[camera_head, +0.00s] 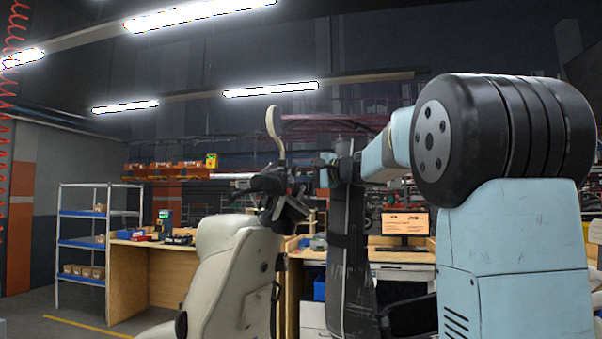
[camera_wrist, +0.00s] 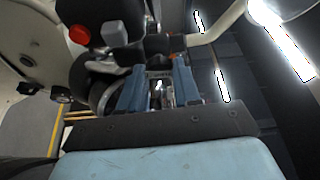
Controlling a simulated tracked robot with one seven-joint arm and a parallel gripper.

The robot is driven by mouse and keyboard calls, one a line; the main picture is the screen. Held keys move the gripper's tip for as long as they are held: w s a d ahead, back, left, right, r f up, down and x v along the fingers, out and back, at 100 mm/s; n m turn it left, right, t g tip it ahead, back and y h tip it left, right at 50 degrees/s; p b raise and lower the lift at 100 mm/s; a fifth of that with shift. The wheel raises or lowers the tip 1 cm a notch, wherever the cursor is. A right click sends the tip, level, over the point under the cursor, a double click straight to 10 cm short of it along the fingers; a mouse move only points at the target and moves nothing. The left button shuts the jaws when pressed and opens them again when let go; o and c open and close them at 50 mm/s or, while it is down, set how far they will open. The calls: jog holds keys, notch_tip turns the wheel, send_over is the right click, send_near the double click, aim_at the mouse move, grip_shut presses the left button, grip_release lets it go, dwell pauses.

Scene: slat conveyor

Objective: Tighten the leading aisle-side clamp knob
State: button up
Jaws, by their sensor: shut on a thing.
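My gripper (camera_head: 322,172) is at the handlebar's right side, small and partly lost against dark parts. In the wrist view its two blue fingers (camera_wrist: 160,92) are close together around a small part with a bright metallic glint. That part is mostly hidden, and I cannot tell whether it is a clamp knob. A red button (camera_wrist: 80,35) and a grey switch (camera_wrist: 115,33) lie just beyond the fingers.
A wooden workbench (camera_head: 155,275) and a shelf rack with blue shelves (camera_head: 82,242) stand behind the scooter at the left. A monitor (camera_head: 405,222) stands on a bench at the right. A black upright post (camera_head: 350,265) is close to my arm. Open floor shows at lower left.

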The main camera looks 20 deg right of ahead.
jog(key=shift+f+n+t+y, duration=0.15)
jog(key=shift+f+n+y, duration=0.15)
jog(key=shift+n, duration=0.55)
jog(key=shift+f+n+t+y, duration=0.15)
jog(key=shift+n+y, duration=0.15)
jog(key=shift+n, duration=0.85)
jog(key=o, duration=0.8)
jog(key=shift+c, duration=0.2)
jog(key=shift+r, duration=0.1)
jog(key=v, duration=1.3)
jog(key=shift+s+d, duration=0.2)
jog(key=shift+d, duration=0.05)
